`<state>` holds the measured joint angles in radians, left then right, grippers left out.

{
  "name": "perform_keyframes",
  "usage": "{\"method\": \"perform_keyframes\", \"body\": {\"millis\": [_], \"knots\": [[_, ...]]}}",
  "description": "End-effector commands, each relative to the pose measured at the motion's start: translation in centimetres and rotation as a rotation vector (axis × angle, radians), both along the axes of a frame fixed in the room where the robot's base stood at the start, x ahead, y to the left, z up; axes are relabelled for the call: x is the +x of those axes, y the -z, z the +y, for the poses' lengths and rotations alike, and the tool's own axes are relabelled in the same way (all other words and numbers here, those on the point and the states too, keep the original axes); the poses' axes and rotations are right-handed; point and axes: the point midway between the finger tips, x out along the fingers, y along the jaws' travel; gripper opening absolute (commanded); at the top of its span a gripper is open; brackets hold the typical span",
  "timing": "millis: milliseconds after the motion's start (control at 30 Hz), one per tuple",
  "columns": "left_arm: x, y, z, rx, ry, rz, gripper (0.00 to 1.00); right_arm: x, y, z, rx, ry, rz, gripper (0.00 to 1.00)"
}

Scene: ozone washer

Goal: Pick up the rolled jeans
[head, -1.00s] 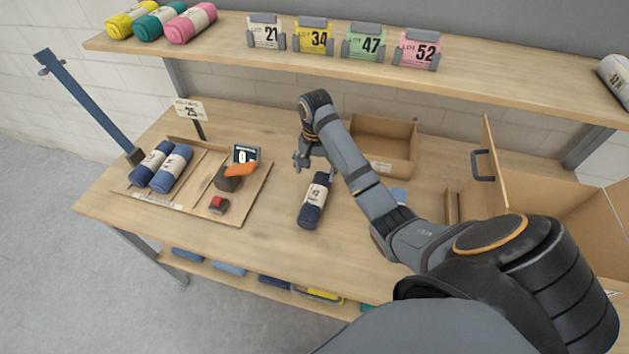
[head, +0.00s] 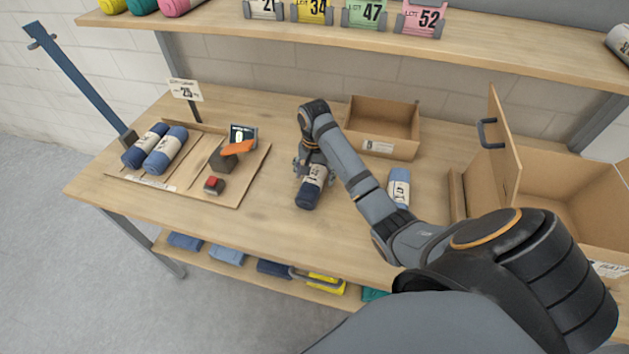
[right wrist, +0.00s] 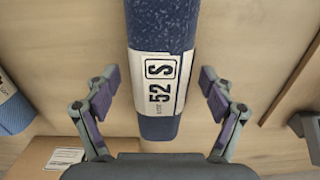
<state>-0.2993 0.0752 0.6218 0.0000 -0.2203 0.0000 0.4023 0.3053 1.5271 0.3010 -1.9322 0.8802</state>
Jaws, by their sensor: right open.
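A dark blue roll of jeans (head: 308,195) with a pale paper band lies on the table in the middle of the head view. In the right wrist view the band on the roll (right wrist: 160,30) reads 52 S. My right gripper (head: 313,170) is over the far end of the roll, pointing down. In the right wrist view its open fingers (right wrist: 159,88) stand on either side of the roll, with a visible gap on each side. The gripper hides part of the roll in the head view. My left gripper is not in view.
A lighter blue roll (head: 398,190) lies right of my forearm. An open cardboard box (head: 381,143) stands behind, and a larger box (head: 560,190) at right. A board (head: 238,190) at left holds two blue rolls, an orange-topped item and a red button. A shelf (head: 330,32) runs above.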

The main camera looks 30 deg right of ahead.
Motion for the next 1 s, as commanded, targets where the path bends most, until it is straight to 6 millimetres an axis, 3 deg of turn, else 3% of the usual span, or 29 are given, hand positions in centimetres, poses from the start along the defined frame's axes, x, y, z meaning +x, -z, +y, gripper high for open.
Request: {"method": "perform_keyframes", "body": {"millis": [233, 767, 1000], "knots": [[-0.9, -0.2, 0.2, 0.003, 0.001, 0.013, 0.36, 0.0, 0.5, 0.0, -0.001, -0.001, -0.001, 0.83], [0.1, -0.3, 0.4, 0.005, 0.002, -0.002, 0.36, 0.0, 0.5, 0.0, -0.001, 0.000, -0.001, 0.11], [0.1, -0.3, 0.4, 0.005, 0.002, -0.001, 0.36, 0.1, 0.4, 0.0, -0.002, 0.000, -0.003, 0.09]]}}
